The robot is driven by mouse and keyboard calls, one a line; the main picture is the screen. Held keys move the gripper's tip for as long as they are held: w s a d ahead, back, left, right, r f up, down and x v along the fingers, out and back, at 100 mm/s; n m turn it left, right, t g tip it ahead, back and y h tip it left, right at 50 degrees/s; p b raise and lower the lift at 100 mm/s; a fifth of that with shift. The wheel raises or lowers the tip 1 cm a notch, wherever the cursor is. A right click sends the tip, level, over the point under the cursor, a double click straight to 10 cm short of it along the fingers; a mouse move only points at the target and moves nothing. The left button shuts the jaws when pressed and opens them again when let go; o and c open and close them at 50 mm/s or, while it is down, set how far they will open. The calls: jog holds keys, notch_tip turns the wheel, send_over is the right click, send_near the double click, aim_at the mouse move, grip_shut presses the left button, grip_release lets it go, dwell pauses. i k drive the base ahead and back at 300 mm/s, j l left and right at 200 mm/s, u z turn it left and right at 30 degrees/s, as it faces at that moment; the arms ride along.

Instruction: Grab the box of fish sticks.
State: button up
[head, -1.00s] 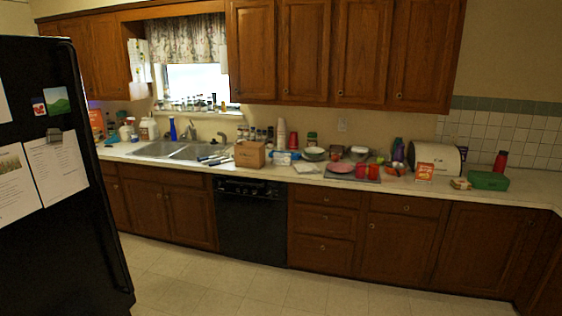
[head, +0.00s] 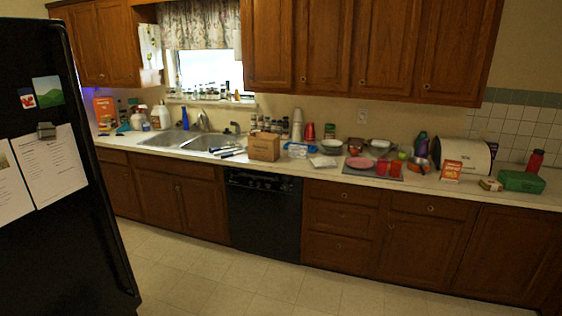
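I cannot read the labels from here, so I cannot tell which box holds fish sticks. A small orange-red box with white markings (head: 451,171) stands upright on the counter to the right, in front of the white bread bin. A plain brown cardboard box (head: 264,147) sits right of the sink. My gripper is not in view.
A black fridge (head: 60,240) with papers fills the left edge. The long counter holds a double sink (head: 188,141), red cups (head: 388,168), a pink plate (head: 359,163), a white bread bin (head: 465,154) and a green container (head: 521,181). The tiled floor (head: 200,275) ahead is clear.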

aim_at(294, 151)
jog(key=i, duration=4.25)
